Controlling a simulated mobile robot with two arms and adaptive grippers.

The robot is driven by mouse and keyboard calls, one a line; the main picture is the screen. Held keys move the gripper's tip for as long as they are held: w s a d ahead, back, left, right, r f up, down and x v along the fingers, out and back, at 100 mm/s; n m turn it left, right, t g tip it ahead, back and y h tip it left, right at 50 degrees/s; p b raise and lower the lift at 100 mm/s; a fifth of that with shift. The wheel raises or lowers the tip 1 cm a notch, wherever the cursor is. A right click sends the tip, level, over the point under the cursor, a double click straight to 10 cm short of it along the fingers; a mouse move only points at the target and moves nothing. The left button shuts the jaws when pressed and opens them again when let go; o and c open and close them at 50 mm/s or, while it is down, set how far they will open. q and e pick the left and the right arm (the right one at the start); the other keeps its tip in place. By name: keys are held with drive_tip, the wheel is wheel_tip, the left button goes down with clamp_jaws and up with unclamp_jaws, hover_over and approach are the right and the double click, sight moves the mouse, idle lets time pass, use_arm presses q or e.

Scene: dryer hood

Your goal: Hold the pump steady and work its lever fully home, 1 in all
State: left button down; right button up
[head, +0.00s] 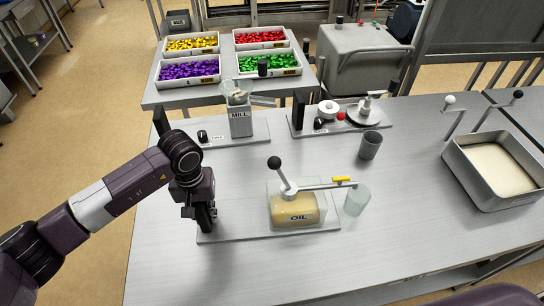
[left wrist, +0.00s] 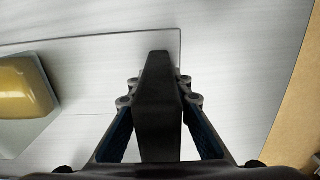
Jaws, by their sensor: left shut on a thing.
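The oil pump (head: 294,208) is a clear housing with yellow oil and an OIL label, standing on a grey base plate (head: 245,234). Its lever (head: 284,178) has a black knob and stands up, tilted a little left. A spout with a yellow piece (head: 341,180) reaches right, near a clear cup (head: 357,201). My left gripper (head: 203,212) is shut on the black upright grip (left wrist: 158,105) at the plate's left end, left of the housing. In the left wrist view, the fingers flank this grip and the yellow housing (left wrist: 24,86) shows at left. My right gripper is out of view.
Behind the pump stand a mill (head: 240,122) on its plate and another plate with a round device (head: 362,113). A metal basin (head: 488,190) is far right. The table front is clear.

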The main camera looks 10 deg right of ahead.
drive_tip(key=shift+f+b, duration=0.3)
drive_tip(key=shift+b, duration=0.05)
idle(1.2)
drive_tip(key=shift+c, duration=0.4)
